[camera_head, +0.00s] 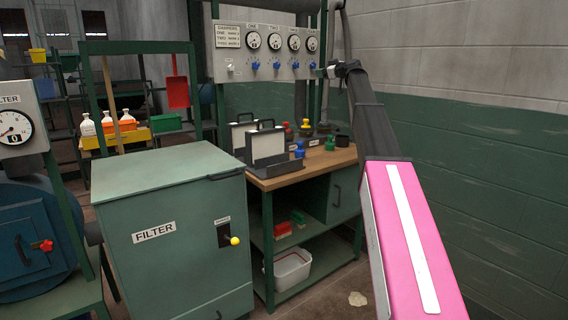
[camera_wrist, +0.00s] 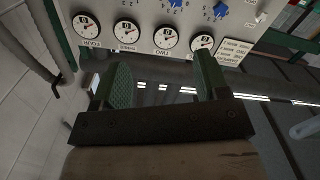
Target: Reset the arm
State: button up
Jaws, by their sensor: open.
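My arm, pink with a white stripe and a dark forearm, rises at the right of the head view. My gripper (camera_head: 331,72) is at its far end, small in that view, beside the right edge of the gauge panel (camera_head: 222,62). In the wrist view my gripper (camera_wrist: 163,76) shows two green-padded fingers spread apart with nothing between them. The gauge panel (camera_wrist: 150,12) with its round dials and blue knobs appears upside down beyond the fingertips. The fingers look apart from it.
A wooden-topped workbench (camera_head: 325,160) holds black-handled cases (camera_head: 268,145) and coloured knobs. A green filter cabinet (camera_head: 170,230) with a yellow-tipped lever (camera_head: 234,240) stands left of it. A block wall (camera_head: 480,130) borders my arm on the right. A white bin (camera_head: 292,268) sits below the bench.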

jog(key=s+a+f+m+g+h, duration=0.15)
jog(key=s+f, duration=0.55)
jog(key=f, duration=0.8)
jog(key=s+a+f+m+g+h, duration=0.1)
jog(key=s+f+m+g, duration=0.15)
jog(key=s+f, duration=0.85)
jog(key=s+a+f+m+g+h, duration=0.1)
jog(key=s+f+m+g+h, duration=0.15)
jog(key=f, duration=1.65)
jog(key=s+d+f+m+g+h, duration=0.1)
jog(key=s+f+g, duration=0.1)
jog(key=s+f, duration=0.6)
jog(key=s+d+f+m+g+h, duration=0.1)
jog(key=s+f, duration=0.7)
jog(key=s, duration=0.8)
jog(key=s+d+f+m+g+h, duration=0.1)
jog(key=s+f+m+g+h, duration=0.2)
jog(key=s+f, duration=0.6)
jog(key=s+g, duration=0.1)
jog(key=s, duration=0.2)
jog(key=shift+s+g, duration=0.25)
jog(key=shift+g, duration=0.1)
